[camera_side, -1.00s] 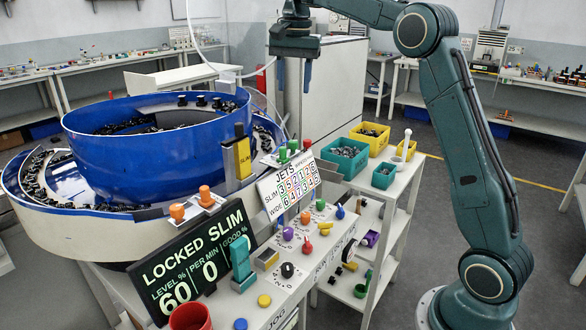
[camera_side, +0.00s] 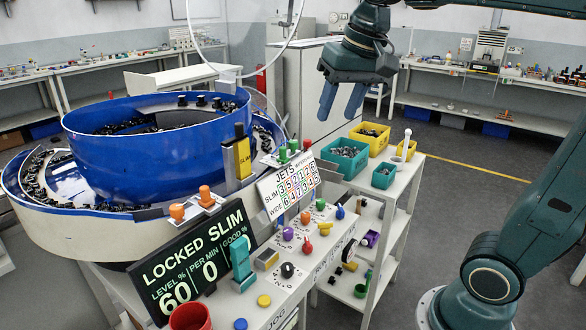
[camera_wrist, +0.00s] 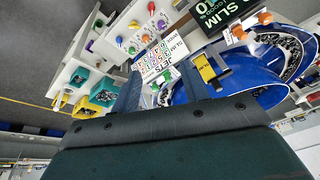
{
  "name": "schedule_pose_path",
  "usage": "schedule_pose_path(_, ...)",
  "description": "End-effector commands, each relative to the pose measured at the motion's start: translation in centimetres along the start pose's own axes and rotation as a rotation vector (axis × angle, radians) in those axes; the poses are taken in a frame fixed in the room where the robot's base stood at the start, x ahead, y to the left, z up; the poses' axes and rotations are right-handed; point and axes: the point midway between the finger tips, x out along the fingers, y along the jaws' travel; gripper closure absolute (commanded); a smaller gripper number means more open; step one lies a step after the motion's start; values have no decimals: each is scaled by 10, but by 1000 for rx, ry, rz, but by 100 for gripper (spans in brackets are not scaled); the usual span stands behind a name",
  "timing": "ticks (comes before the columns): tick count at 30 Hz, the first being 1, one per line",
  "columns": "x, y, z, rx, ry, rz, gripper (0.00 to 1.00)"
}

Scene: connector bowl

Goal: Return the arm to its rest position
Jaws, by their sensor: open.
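My gripper (camera_side: 340,102) is in the upper middle of the side view, in the air above the bins at the back of the white cart. Its two blue fingers point down and stand apart, with nothing between them. In the wrist view the fingers of my gripper (camera_wrist: 165,95) show open and empty, with the bowl feeder and control panel beyond them. My arm reaches in from the right, and part of it is outside the side view.
The blue bowl feeder (camera_side: 160,150) stands at left, with a display reading LOCKED SLIM (camera_side: 195,260) in front. Teal bins (camera_side: 345,158) and yellow bins (camera_side: 370,138) hold small parts on the cart. A white tube (camera_side: 290,40) arcs left of my gripper. Open floor lies at right.

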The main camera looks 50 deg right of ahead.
Motion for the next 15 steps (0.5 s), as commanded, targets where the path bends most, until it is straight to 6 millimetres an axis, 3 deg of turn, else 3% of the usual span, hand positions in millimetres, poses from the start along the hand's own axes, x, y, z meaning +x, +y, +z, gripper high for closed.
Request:
schedule_pose_path(3, 3, 4, 31, -83, 29, -18, 55)
schedule_pose_path(15, 35, 24, 122, -355, 125, -63, 55)
